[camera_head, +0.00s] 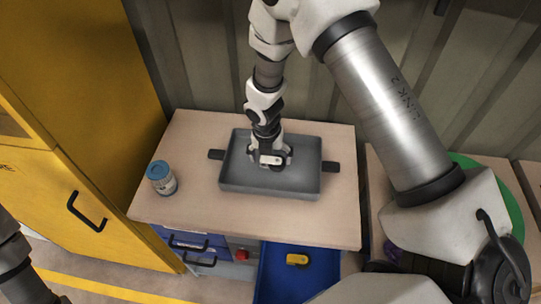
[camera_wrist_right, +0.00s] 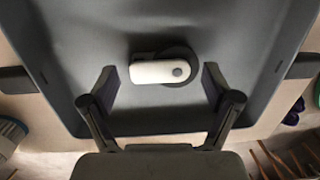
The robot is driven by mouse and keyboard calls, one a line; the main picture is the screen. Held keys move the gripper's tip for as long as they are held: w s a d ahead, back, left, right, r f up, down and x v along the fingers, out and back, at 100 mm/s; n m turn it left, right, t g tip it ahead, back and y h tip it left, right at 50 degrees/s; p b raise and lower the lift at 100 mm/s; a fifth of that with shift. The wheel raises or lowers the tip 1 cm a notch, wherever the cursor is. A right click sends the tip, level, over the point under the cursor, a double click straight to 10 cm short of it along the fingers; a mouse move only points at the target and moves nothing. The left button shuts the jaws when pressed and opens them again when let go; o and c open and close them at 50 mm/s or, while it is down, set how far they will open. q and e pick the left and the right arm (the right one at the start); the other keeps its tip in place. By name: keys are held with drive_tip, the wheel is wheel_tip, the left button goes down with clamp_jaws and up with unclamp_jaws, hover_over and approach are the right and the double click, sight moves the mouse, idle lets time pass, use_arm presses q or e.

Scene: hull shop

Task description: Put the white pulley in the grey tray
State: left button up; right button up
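The white pulley (camera_wrist_right: 160,72) lies on the floor of the grey tray (camera_wrist_right: 290,50), its white body in front of a dark round wheel. In the head view the pulley (camera_head: 271,160) shows as a small white piece in the grey tray (camera_head: 305,183). My right gripper (camera_wrist_right: 158,82) is open, with one finger on each side of the pulley and a gap to both. In the head view my right gripper (camera_head: 268,152) points down into the tray and partly hides the pulley. Only a link of my left arm shows at the lower left; its gripper is out of view.
The tray, with dark side handles, sits on a wooden worktop (camera_head: 190,205). A blue-lidded jar (camera_head: 161,178) stands at the left. An open blue drawer (camera_head: 268,280) below holds a yellow object (camera_head: 297,260). A yellow cabinet (camera_head: 75,160) is at the left.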

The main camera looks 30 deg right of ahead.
wheel_tip(320, 180, up, 12)
drive_tip(key=a+p, duration=0.1)
drive_tip(key=shift+s+a, duration=0.15)
drive_tip(key=shift+s, duration=0.05)
idle(0.6)
